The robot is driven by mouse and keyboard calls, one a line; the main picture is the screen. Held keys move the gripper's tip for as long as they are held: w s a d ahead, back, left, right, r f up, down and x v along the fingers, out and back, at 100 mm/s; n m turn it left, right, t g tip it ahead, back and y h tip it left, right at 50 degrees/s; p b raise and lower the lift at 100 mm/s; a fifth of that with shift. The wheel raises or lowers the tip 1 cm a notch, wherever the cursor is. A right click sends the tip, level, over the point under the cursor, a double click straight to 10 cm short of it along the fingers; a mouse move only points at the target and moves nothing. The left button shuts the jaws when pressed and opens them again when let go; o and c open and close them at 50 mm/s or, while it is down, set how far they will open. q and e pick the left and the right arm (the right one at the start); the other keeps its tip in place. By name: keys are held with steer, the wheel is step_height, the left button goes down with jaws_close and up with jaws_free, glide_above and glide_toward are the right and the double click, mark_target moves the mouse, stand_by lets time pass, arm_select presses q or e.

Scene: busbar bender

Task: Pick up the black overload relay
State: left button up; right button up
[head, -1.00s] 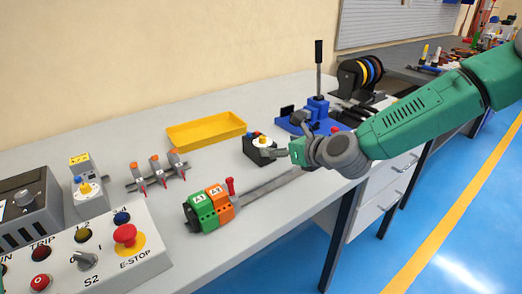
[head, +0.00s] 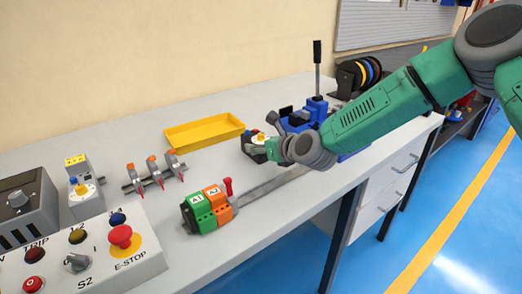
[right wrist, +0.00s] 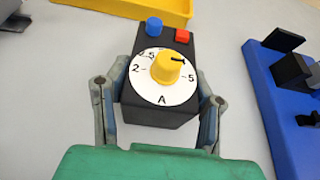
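The black overload relay (right wrist: 160,110) sits on the bench in the right wrist view. It has a white dial, a yellow knob, a blue button and a red button. In the head view the relay (head: 249,146) is partly hidden behind my right gripper. My right gripper (right wrist: 161,75) has one finger on each side of the relay, close to its sides. The fingers look open, and contact is not clear. My left gripper is not in view.
A yellow tray (head: 205,132) lies behind the relay. A blue bending tool (right wrist: 290,95) stands close on the right. Green and orange terminal blocks (head: 208,208) on a rail are in front. A control box (head: 85,255) is at left.

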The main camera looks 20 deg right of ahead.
mark_target(260, 133)
steer(key=shift+a, duration=0.3)
steer(key=c, duration=0.6)
steer(key=shift+a+r, duration=0.25)
steer(key=shift+a, duration=0.25)
steer(key=r, duration=0.2)
steer(key=d+r+p, duration=0.1)
steer(key=r, duration=0.1)
steer(key=shift+d+r, duration=0.2)
steer(key=shift+r, duration=0.2)
steer(key=r, duration=0.2)
steer(key=r+p, duration=0.1)
steer(key=r, duration=0.1)
steer(key=shift+a+r, duration=0.1)
steer(key=shift+a, duration=0.2)
steer(key=shift+a+r, duration=0.3)
steer(key=shift+r, duration=0.15)
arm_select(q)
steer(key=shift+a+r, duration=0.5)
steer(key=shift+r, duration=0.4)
arm_select(e)
steer(key=shift+d, duration=0.1)
